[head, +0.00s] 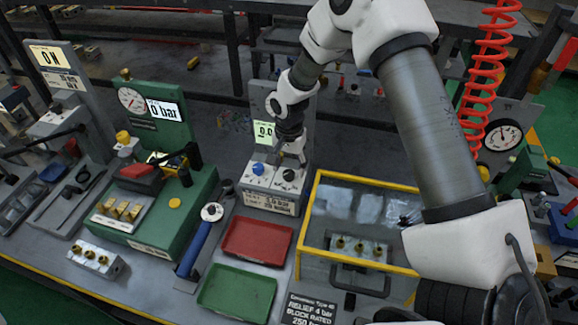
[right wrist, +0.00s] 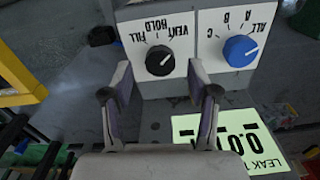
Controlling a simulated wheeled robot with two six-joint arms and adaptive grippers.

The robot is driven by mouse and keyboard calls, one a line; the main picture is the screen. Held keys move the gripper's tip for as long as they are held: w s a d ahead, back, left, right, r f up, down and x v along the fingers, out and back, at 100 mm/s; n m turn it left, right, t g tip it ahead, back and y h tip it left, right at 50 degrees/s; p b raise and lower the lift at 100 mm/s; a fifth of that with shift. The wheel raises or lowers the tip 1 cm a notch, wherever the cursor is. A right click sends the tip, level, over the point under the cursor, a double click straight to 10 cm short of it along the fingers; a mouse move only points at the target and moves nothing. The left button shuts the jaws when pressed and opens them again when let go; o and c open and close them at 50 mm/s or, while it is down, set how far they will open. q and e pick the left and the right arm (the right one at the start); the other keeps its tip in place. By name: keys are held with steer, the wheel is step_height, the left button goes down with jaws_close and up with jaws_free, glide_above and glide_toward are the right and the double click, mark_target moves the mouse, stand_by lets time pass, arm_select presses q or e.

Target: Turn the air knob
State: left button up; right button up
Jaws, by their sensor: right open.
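The leak tester panel (head: 272,203) stands at the middle of the bench with two knobs on its sloped white face. A black knob (right wrist: 160,60) is labelled FILL, HOLD, VENT. A blue knob (right wrist: 240,51) is labelled A, B, C, ALL. In the head view the blue knob (head: 257,168) is left of the black knob (head: 289,175). My right gripper (right wrist: 160,88) is open and empty, its fingertips spread to either side of the black knob and seemingly short of it. In the head view the right gripper (head: 289,153) hangs over the panel. Which knob is the air knob is not labelled legibly. My left gripper is out of view.
A yellow-framed clear box (head: 312,235) stands right of the panel. A red tray (head: 257,241) and a green tray (head: 237,290) lie in front. A green test stand (head: 175,215) reading 0 bar is at left. The leak display (right wrist: 228,138) is close to the right gripper.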

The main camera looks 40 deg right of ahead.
steer(key=shift+f, duration=0.8)
jaws_close()
steer(key=shift+n, duration=0.3)
steer(key=n+p, duration=0.1)
steer(key=n, duration=0.7)
steer(key=shift+n, duration=0.4)
steer(key=n, duration=0.4)
steer(key=shift+a+n, duration=0.1)
steer(key=shift+n, duration=2.2)
